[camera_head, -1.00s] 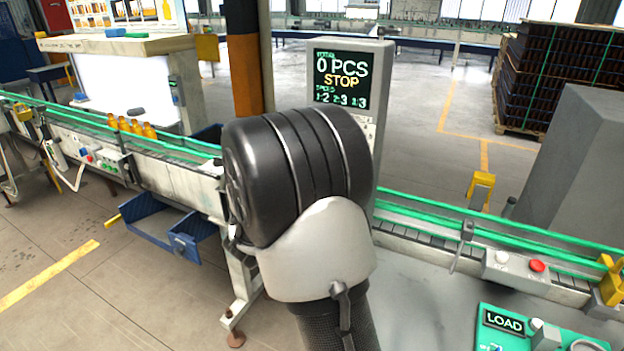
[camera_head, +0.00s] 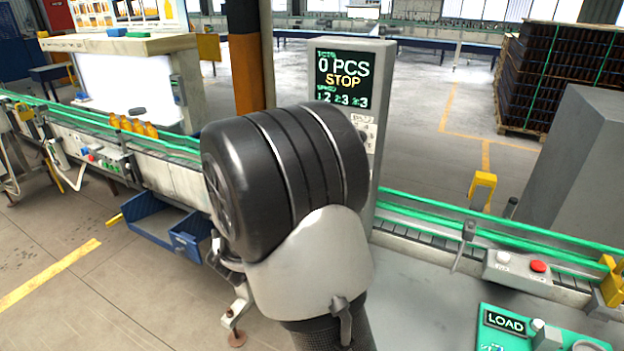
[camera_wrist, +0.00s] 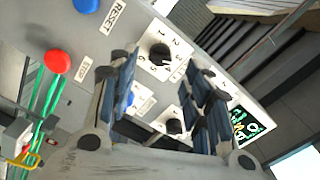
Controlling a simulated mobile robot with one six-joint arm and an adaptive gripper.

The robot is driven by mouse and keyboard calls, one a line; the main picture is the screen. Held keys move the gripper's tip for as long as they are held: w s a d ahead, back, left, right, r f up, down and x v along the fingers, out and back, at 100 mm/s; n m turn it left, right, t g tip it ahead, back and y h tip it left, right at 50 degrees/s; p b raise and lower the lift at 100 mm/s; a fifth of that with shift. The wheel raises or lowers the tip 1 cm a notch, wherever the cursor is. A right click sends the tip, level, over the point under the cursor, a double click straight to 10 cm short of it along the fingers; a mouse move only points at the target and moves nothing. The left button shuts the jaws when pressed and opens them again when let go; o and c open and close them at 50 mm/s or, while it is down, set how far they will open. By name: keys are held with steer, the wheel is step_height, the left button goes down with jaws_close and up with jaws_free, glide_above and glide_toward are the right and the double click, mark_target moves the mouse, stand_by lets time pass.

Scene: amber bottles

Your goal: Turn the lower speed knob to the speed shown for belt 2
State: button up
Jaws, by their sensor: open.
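The control cabinet (camera_head: 383,75) stands beyond my arm in the head view. Its screen (camera_head: 341,80) shows "0 PCS", "STOP" and a speed row where belt 2 appears to read 3. In the wrist view the panel is tilted, with the screen (camera_wrist: 243,124) at lower right. One black knob (camera_wrist: 160,53) on a numbered plate lies farther from the screen and appears to be the lower one. Another black knob (camera_wrist: 175,126) is nearer the screen, partly behind a finger. My gripper (camera_wrist: 163,72) is open, with the first knob appearing between its fingertips; contact cannot be told.
A red button (camera_wrist: 58,62) and a blue button (camera_wrist: 87,5) beside the RESET label sit on the panel. The green-railed conveyor (camera_head: 450,232) passes beside the cabinet. A LOAD panel (camera_head: 505,322) is at lower right. Amber bottles (camera_head: 132,126) stand at left.

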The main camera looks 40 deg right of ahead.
steer(key=v, duration=0.7)
steer(key=shift+s+a, duration=0.15)
steer(key=shift+a, duration=0.15)
steer(key=w+a+r+n+t+y, duration=0.3)
steer(key=w+a+n+t+y, duration=0.3)
steer(key=a+n+y, duration=0.45)
steer(key=s+a+n+g+y, duration=0.1)
steer(key=s+a+n+y, duration=0.55)
steer(key=a, duration=0.45)
steer(key=s+f+n+g, duration=0.2)
steer(key=s+n, duration=0.1)
steer(key=s, duration=0.4)
steer(key=s+d+f+n+g, duration=0.1)
steer(key=s+n+g, duration=0.1)
steer(key=s, duration=0.5)
steer(key=s+f+n+g, duration=0.2)
steer(key=s+n+g, duration=0.1)
steer(key=s, duration=0.5)
steer(key=shift+d+f+n, duration=0.25)
steer(key=shift+f+n, duration=0.05)
steer(key=shift+n, duration=0.5)
steer(key=shift+w, duration=0.1)
